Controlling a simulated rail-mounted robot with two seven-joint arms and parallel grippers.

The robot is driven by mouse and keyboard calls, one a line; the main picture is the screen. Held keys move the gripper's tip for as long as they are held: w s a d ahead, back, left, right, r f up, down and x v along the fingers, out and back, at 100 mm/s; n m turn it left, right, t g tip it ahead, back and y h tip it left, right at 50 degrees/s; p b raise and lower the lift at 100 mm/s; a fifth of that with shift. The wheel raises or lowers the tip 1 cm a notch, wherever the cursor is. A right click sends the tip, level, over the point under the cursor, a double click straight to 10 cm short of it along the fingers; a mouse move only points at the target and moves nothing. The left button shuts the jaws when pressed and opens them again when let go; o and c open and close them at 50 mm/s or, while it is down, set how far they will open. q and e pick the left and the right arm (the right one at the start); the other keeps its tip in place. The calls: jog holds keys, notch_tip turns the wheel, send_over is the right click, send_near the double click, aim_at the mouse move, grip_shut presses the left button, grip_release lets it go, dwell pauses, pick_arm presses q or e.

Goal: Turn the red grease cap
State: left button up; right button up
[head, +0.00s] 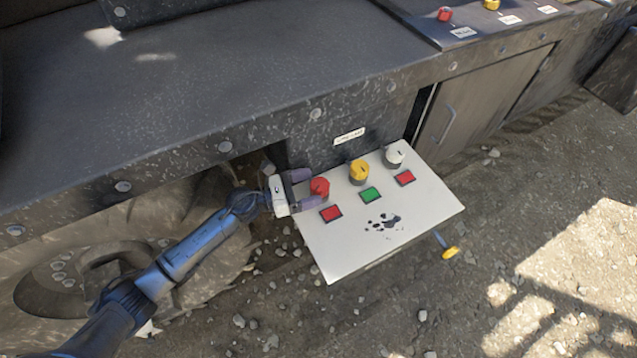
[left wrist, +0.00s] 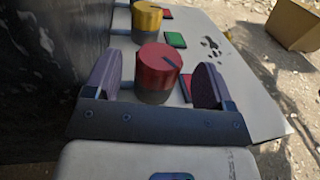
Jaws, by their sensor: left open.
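The red grease cap (head: 319,187) is a short red cylinder with a dark line on top. It stands at the left end of a row of caps on a white panel (head: 350,245). In the left wrist view the red cap (left wrist: 157,68) sits between the two purple finger pads. My left gripper (head: 300,189) is open, with one finger on each side of the cap. In the wrist view gaps show between the pads and the cap. My left gripper's fingers also show there (left wrist: 155,88). My right gripper is not in view.
A yellow cap (head: 359,171) and a white cap (head: 395,154) stand farther right on the panel. Red and green squares and a dark stain mark its top. A dark metal wall (head: 330,110) rises behind. A yellow-ended handle (head: 450,252) sticks out at the right front.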

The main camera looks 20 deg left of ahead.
aim_at(318, 192)
pick_arm(q)
jog(key=v, duration=1)
jog(key=shift+s+a, duration=0.2)
